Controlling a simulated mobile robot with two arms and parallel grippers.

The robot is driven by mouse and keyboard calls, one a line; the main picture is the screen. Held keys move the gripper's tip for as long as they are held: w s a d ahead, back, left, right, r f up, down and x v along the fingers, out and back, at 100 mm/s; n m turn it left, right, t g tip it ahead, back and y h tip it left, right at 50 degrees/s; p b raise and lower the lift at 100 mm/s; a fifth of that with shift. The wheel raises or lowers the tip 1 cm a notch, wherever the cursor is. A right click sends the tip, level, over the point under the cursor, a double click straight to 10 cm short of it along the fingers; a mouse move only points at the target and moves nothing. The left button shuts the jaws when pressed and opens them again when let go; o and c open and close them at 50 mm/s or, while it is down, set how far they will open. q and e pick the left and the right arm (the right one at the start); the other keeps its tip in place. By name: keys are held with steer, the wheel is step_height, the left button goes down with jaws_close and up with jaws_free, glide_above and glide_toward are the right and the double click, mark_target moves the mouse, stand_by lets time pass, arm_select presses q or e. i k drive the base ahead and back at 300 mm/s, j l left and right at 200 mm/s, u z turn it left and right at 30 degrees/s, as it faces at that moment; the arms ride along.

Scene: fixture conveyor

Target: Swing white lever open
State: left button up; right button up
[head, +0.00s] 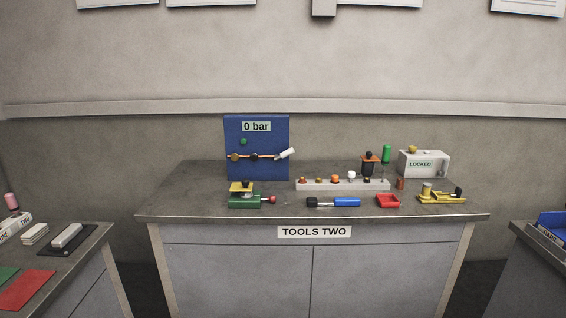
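The white lever (286,153) sits at the right side of a blue upright panel (258,130), at the end of an orange horizontal pipe (266,157). It is tilted, its free end pointing up and to the right. The panel carries a "0 bar" sign (256,127), a green knob (243,142) and two dark or brass round fittings on the pipe. The panel stands at the back left of the grey workbench (190,190). Neither of my grippers shows in the head view.
A green fixture (244,201) with a red knob stands in front of the panel. The bench's left end is clear.

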mark_target(290, 151)
steer(key=i+l, duration=0.25)
steer(key=i, duration=0.25)
steer(key=i+l, duration=0.25)
steer(key=i, duration=0.2)
steer(key=i+l, duration=0.25)
steer(key=i, duration=0.25)
